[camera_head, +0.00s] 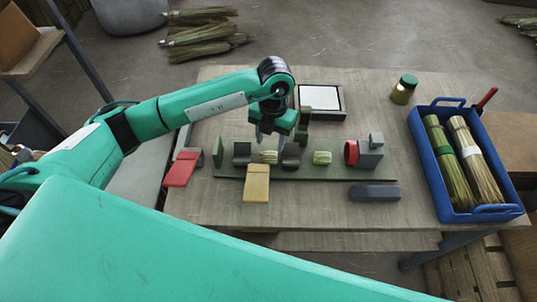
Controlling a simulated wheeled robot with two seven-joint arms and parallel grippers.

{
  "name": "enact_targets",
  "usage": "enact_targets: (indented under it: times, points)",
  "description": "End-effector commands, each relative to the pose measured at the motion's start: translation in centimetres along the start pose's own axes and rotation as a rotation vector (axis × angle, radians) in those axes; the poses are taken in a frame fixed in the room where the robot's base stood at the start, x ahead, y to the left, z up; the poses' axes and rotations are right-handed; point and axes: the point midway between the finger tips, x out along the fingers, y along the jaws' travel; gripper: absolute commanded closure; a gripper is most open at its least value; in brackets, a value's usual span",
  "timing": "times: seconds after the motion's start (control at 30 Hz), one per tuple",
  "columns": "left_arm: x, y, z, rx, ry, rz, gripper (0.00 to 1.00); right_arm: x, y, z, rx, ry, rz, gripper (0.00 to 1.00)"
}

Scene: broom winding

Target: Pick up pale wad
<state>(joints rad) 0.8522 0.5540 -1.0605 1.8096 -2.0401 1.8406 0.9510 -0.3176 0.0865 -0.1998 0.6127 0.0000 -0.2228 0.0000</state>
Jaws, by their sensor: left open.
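Two small straw-coloured wads sit on the long green board on the table. One wad (321,157) lies right of a dark block, and the other wad (268,157) lies between two dark blocks. Both look pale, and I cannot tell which is the pale wad. My left gripper (270,140) is open, pointing down over the board, just above and behind the left wad in the picture. It appears empty. My right gripper is not in view.
The green board (233,172) carries dark blocks and a grey-and-red fixture (364,152). A red piece (181,169), a tan block (256,184) and a dark grey bar (375,192) are nearby. A blue crate (435,182) holds two straw bundles. A jar (403,90) stands behind.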

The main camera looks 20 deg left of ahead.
Motion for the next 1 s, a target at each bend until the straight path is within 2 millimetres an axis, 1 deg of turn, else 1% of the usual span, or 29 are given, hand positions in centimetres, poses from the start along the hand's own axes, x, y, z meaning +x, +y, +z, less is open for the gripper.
enact_targets:
  times: [0.03,0.13,0.27,0.33,0.4,0.5,0.6,0.73,0.83,0.87,0.9,1.0]
  points:
    - [0.5,0.0,-0.1,0.000,0.002,0.000,0.54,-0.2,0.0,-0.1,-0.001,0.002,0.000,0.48]
    - [1.2,0.0,0.0,0.001,0.000,-0.001,0.54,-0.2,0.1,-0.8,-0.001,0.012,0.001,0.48]
    - [2.0,0.1,-0.2,0.000,0.003,0.000,0.54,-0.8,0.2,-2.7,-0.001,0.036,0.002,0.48]
    - [2.9,0.1,-0.4,0.000,0.003,0.000,0.54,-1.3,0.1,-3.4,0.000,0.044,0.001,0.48]
    - [4.0,0.2,-0.6,0.000,0.005,-0.001,0.54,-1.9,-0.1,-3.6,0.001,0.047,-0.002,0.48]
    - [5.5,0.1,-0.5,0.000,0.003,-0.001,0.54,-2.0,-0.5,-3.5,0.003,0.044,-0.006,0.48]
    - [6.2,0.2,-0.4,0.000,0.001,0.000,0.54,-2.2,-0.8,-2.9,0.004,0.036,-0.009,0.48]
    - [6.5,0.2,-0.4,0.001,-0.001,-0.001,0.54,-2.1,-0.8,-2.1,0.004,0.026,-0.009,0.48]
    - [6.5,0.1,-0.4,0.001,-0.001,-0.001,0.54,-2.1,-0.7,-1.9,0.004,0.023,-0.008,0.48]
    - [6.5,0.1,-0.4,0.001,-0.001,-0.001,0.56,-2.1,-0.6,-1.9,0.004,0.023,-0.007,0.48]
    - [6.5,0.1,-0.4,0.001,-0.001,-0.001,0.63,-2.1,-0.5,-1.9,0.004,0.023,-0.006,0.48]
    - [6.5,0.1,-0.4,0.001,-0.001,-0.001,0.81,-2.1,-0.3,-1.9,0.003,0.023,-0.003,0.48]
